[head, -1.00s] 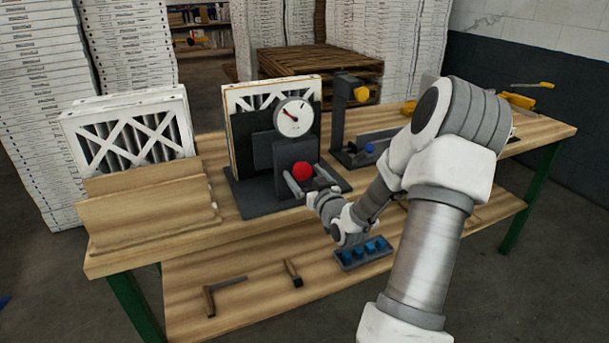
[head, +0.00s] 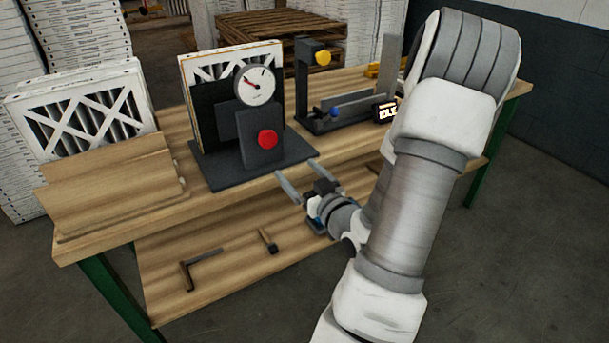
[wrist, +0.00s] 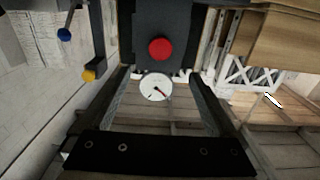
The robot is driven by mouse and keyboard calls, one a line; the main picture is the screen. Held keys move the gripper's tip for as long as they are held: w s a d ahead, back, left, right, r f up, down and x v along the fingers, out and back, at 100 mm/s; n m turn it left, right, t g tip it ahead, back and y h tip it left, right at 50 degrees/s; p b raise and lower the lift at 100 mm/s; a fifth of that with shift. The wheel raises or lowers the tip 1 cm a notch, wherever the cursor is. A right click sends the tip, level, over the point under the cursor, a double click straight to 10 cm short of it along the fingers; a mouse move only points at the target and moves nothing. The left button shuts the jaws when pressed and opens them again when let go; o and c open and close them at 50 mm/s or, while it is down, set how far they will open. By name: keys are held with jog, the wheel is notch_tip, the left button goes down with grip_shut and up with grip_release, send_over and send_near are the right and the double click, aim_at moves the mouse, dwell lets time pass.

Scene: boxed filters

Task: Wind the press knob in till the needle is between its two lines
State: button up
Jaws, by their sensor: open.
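The press (head: 210,130) stands upright on a dark base plate on the bench, with a filter (head: 230,62) in it. Its round red knob (head: 267,139) faces me, and also shows in the wrist view (wrist: 160,49). The white dial (head: 255,85) sits above the knob; its red needle points to the upper left, and a dark mark shows at the upper right, apart from the needle. The two lines are too small to make out clearly. My gripper (head: 295,167) is open and empty, in front of the press and apart from the knob. The dial also shows in the wrist view (wrist: 156,87).
A second filter (head: 85,108) stands in a wooden holder (head: 105,185) at the left. A dark stand with a yellow knob (head: 322,58) and a blue knob (head: 334,112) is right of the press. Tools (head: 200,268) lie on the lower shelf.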

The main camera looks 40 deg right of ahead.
jog(key=p+v, duration=0.2)
jog(key=p, duration=0.7)
jog(key=shift+s+a+r, duration=0.1)
jog(key=shift+s+a, duration=0.05)
